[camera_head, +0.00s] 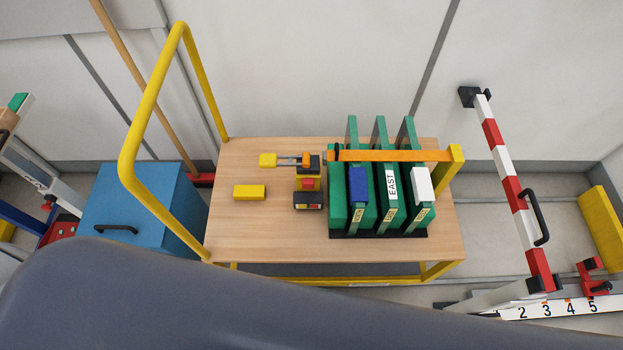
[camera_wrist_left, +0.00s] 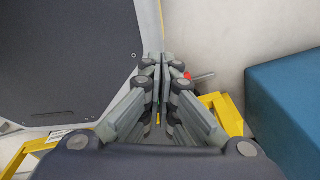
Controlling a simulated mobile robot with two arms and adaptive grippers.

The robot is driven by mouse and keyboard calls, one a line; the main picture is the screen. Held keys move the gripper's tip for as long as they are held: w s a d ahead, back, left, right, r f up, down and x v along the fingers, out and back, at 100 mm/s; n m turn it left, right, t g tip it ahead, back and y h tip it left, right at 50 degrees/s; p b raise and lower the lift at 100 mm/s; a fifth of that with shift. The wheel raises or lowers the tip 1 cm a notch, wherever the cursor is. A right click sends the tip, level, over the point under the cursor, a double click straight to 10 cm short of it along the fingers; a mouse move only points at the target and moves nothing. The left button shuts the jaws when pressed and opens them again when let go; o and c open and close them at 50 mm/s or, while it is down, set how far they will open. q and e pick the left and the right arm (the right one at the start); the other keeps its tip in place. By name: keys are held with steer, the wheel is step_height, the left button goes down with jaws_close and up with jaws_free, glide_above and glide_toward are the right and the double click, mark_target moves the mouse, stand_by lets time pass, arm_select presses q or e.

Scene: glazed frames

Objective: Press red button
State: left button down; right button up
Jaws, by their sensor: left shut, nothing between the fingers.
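A small device (camera_head: 308,171) of black, yellow and red parts stands on the wooden cart top in the head view. It has a red patch (camera_head: 307,184) on its middle part; I cannot tell if that is the red button. A black block with small coloured marks (camera_head: 308,201) is at its front. My left gripper (camera_wrist_left: 155,62) is shut and empty in the left wrist view. A small red piece beside a grey rod (camera_wrist_left: 188,76) shows just right of its fingers; I cannot tell what it belongs to. My right gripper is in neither view.
The cart top (camera_head: 270,228) also bears a yellow block (camera_head: 249,192) and green upright panels (camera_head: 381,150) with an orange bar (camera_head: 390,155) across them. A yellow handle (camera_head: 149,95) rises at left. A blue box (camera_head: 140,207) and a striped barrier (camera_head: 510,180) flank the cart.

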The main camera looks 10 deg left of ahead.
arm_select(q)
steer(key=w+d+r+t+p, duration=0.1)
steer(key=w+d+r+p, duration=0.25)
steer(key=w+r, duration=1.2)
steer(key=w+d+r+m+t+h+p, duration=0.15)
steer(key=w+r, duration=0.25)
steer(key=r, duration=1.2)
steer(key=w+d+r+t+p, duration=0.1)
steer(key=w+d+r+p, duration=0.2)
steer(key=r, duration=1.2)
steer(key=w+d+r+m+h, duration=0.1)
steer(key=w+d+m+h, duration=0.2)
steer(key=w+d+m, duration=0.65)
steer(key=w+a+f+m, duration=0.2)
steer(key=w+a+m, duration=0.1)
steer(key=w, duration=0.8)
steer(key=shift+a+m+t+p, duration=0.2)
steer(key=shift+m+t+p, duration=0.15)
steer(key=shift+m+t, duration=0.15)
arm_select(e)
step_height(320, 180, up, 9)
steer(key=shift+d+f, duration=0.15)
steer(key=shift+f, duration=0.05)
